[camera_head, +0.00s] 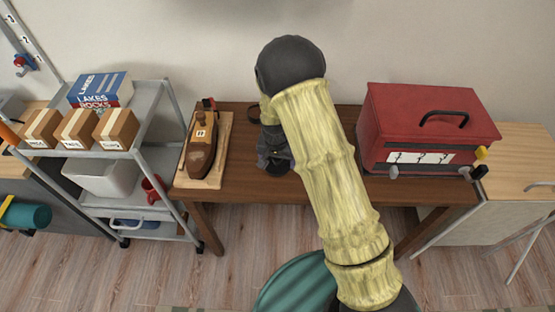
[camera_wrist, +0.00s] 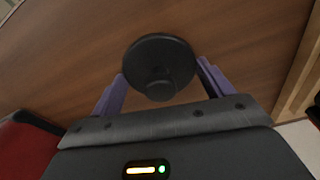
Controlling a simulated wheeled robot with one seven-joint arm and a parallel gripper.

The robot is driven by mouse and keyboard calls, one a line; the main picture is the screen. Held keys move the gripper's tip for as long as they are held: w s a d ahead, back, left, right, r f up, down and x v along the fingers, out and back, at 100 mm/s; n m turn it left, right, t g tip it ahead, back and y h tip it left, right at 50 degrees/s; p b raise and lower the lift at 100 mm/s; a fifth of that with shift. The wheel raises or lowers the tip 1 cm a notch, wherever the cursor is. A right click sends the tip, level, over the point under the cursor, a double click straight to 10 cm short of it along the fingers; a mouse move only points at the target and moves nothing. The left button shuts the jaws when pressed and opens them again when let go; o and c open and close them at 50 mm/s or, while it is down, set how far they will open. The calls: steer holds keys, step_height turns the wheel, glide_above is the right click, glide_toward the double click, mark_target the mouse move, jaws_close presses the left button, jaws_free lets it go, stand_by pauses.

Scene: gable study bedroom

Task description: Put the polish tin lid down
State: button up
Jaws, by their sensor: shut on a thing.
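The polish tin lid (camera_wrist: 160,60) is a round, dark disc with a short knob. In the wrist view it sits between the two purple fingers of my gripper (camera_wrist: 160,78), which is shut on it. Brown wood of the table shows behind the lid; I cannot tell whether the lid touches it. In the head view my gripper (camera_head: 274,158) is over the middle of the brown table (camera_head: 325,187), partly hidden by my arm. A small dark round thing (camera_head: 253,112) shows at the back of the table beside my wrist; I cannot tell whether it is the tin.
A model boat (camera_head: 201,150) stands on a light wooden board (camera_head: 222,135) to the left. A grey cart (camera_head: 145,120) with small boxes is further left. Bare tabletop lies between board and toolbox.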

mark_target(276, 168)
steer(key=shift+s+a, duration=0.15)
steer(key=shift+s, duration=0.05)
steer(key=shift+f, duration=0.1)
steer(key=o, duration=0.9)
steer(key=shift+w+d, duration=0.1)
steer(key=shift+d, duration=0.1)
steer(key=shift+o, duration=0.2)
step_height(276, 168, up, 12)
steer(key=s, duration=0.1)
steer(key=shift+s+a+p, duration=0.25)
steer(key=shift+a+p, duration=0.05)
steer(key=s+d+r+n, duration=0.1)
steer(key=s+d+r, duration=0.3)
steer(key=s+d, duration=0.4)
steer(key=s+d+r+n+t, duration=0.1)
steer(key=s+d+r, duration=0.3)
steer(key=s+d, duration=0.4)
steer(key=shift+s+r+n, duration=0.3)
steer(key=shift+s+r, duration=0.05)
steer(key=shift+s, duration=0.3)
